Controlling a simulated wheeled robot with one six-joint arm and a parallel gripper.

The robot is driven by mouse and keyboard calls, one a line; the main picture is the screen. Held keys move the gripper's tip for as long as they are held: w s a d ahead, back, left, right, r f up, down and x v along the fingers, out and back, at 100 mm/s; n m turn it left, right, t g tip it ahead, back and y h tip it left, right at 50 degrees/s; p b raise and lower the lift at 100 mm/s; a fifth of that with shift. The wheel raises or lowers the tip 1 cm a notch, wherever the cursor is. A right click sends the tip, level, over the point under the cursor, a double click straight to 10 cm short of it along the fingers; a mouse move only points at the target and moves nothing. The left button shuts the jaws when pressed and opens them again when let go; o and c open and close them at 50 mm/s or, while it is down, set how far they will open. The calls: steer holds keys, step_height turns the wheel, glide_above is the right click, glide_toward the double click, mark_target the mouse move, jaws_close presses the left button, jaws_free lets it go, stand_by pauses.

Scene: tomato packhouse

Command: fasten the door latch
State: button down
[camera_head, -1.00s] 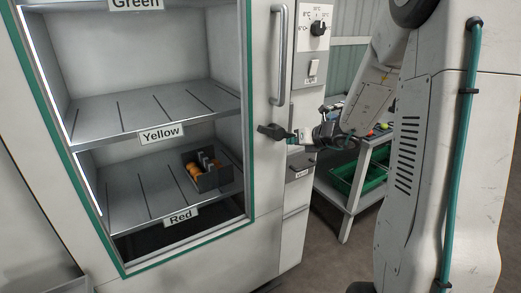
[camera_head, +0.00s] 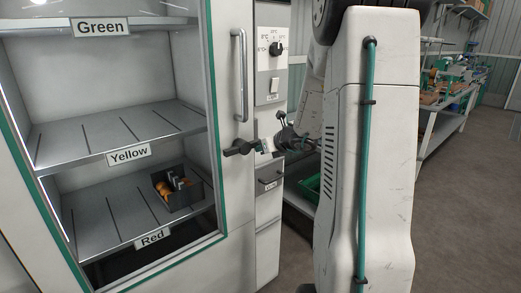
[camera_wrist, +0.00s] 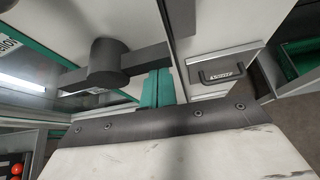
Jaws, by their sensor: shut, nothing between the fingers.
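The door latch (camera_head: 240,148) is a dark bar on a round hub on the white door edge, below the long vertical door handle (camera_head: 240,75). The bar lies roughly level. In the wrist view the latch hub (camera_wrist: 106,62) is large at upper left, its arm reaching right towards the door's edge. My gripper (camera_head: 265,146) is at the right end of the latch. Its teal fingertips (camera_wrist: 155,88) are together and empty, just below the bar's right end in the wrist view. I cannot tell whether they touch it.
The cabinet (camera_head: 268,120) has shelves labelled Green, Yellow and Red. A dark crate (camera_head: 185,196) with orange fruit stands on the Red shelf. A small drawer handle (camera_head: 271,181) is below right of the latch. A bench with a green crate (camera_head: 310,186) stands behind my arm.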

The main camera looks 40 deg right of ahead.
steer(key=s+r, duration=0.1)
steer(key=s, duration=0.8)
steer(key=shift+s+a, duration=0.2)
steer(key=shift+a, duration=0.25)
steer(key=shift+r, duration=0.1)
stand_by(0.5)
